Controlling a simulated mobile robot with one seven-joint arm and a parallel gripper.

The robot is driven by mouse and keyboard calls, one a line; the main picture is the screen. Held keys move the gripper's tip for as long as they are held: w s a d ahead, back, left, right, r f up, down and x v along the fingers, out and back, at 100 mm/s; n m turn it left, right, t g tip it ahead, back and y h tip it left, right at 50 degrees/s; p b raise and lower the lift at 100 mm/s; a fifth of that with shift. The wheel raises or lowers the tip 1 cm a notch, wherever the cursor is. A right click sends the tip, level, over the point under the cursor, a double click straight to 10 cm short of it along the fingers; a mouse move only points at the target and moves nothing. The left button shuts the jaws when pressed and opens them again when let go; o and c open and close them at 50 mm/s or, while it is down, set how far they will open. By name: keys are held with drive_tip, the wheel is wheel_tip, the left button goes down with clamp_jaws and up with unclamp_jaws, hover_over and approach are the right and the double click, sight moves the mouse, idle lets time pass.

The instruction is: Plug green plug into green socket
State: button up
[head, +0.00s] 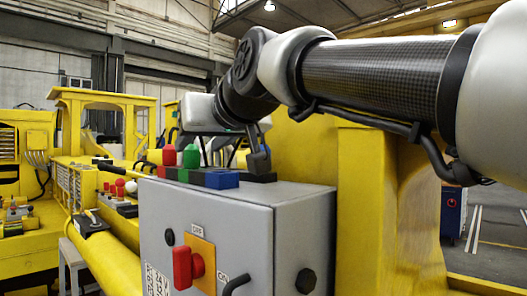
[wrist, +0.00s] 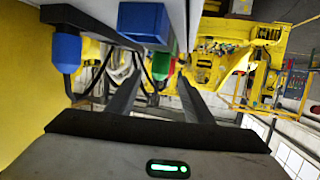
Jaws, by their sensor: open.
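The green plug (head: 191,157) stands upright among the sockets on top of the grey control box, beside the red plug. The green socket (head: 183,175) shows low in the row there. I cannot tell whether the plug is seated in it. In the wrist view, something green (wrist: 165,52) shows beyond the blue socket, partly hidden; plug and socket cannot be told apart. My gripper (wrist: 155,80) is open, its two dark fingers apart with nothing clamped between them. In the head view my gripper (head: 236,152) is behind the socket row, partly hidden.
The grey control box (head: 220,222) carries a red rotary switch (head: 187,267) on its front. A red plug (head: 169,156) and a blue socket (head: 221,179) are on top. A blue plug (wrist: 66,50) is close to my left finger. Yellow machinery (head: 375,205) stands right.

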drive_tip(key=v, duration=1.3)
drive_tip(key=shift+b, duration=0.45)
drive_tip(key=shift+r, duration=0.1)
